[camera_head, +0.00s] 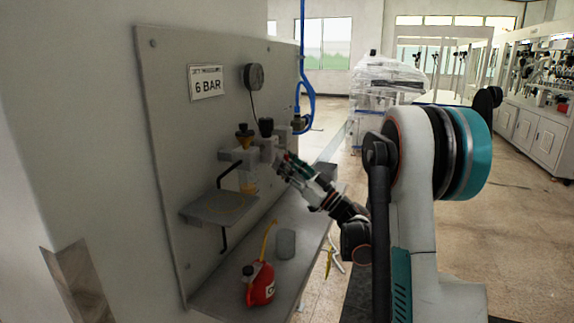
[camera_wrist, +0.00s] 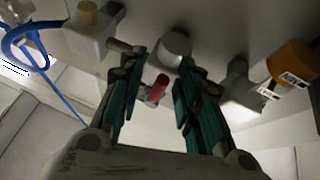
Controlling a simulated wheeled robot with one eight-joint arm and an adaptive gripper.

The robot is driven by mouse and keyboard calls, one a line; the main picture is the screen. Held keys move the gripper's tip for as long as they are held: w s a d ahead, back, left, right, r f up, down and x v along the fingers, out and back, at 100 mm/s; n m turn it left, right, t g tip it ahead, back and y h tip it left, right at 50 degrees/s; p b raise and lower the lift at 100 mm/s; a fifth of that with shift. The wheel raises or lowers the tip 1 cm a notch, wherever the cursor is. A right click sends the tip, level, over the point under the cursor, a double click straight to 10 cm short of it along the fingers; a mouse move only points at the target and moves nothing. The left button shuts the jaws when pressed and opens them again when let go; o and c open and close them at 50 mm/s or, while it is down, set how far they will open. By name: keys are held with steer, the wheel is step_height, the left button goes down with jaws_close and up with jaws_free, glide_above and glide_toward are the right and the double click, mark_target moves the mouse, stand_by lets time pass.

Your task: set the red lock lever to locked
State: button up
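The red lock lever (camera_wrist: 157,88) is a small red piece in the wrist view, below a round grey fitting (camera_wrist: 175,46). My gripper (camera_wrist: 160,75) has its two green-padded fingers spread, one on each side of the lever. The lever shows between them, nearer the left finger; I cannot tell whether it touches. In the head view my gripper (camera_head: 282,164) reaches the row of air fittings on the grey panel (camera_head: 170,120). The lever is not clearly visible there, and its locked or unlocked position cannot be read.
A "6 BAR" sign (camera_head: 206,82) and a black gauge (camera_head: 253,77) are on the panel. A small shelf (camera_head: 205,208) juts out below the fittings. A red oil can (camera_head: 261,284) and a grey cup (camera_head: 286,243) stand on the lower ledge. A blue hose (camera_head: 306,100) hangs at the right.

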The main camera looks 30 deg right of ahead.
steer(key=v, duration=1.2)
